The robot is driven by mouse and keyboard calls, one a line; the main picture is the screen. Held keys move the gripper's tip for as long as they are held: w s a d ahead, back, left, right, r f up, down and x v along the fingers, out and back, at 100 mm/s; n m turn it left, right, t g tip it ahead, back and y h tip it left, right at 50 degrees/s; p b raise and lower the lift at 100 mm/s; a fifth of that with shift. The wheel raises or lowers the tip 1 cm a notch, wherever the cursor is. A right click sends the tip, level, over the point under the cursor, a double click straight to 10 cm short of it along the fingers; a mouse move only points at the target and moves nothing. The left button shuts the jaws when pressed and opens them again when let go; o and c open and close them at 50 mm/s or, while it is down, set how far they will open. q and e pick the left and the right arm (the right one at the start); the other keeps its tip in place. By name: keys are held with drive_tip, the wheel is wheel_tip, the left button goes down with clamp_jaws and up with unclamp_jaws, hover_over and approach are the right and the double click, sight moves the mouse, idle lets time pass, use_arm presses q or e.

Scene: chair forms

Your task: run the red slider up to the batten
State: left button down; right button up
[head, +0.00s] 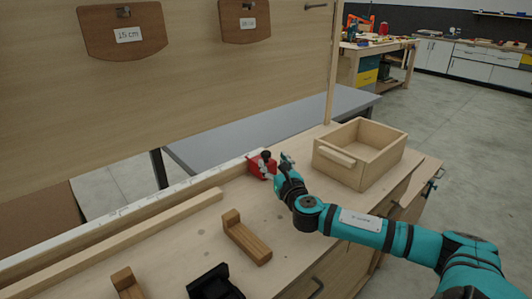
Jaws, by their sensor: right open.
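The red slider (256,165), with a dark knob on top, sits at the far end of the pale scaled rail (118,215) along the bench's back edge. A long light wooden strip (130,242), which looks like the batten, lies on the bench in front of the rail. Its right end is left of the slider, with a gap between. My right gripper (278,166) is open, close at the slider's right side. Its fingers partly overlap the slider, and I cannot tell whether they touch it. My left gripper is not in view.
An open wooden box (340,166) stands right of my right gripper. A wooden L-shaped block (246,240), another block (127,284) and a black object (214,285) lie nearer. An upright wooden panel (150,100) rises behind. Bare bench lies between the block and slider.

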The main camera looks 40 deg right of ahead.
sight(268, 155)
drive_tip(key=x, duration=0.6)
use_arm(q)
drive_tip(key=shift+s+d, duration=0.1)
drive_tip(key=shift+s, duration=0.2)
use_arm(e)
drive_tip(key=shift+w+d, duration=0.15)
drive_tip(key=shift+w, duration=0.3)
drive_tip(key=c, duration=1)
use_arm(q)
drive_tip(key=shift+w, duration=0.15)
use_arm(e)
clamp_jaws()
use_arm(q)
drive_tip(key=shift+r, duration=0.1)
use_arm(e)
drive_tip(key=shift+f, duration=0.1)
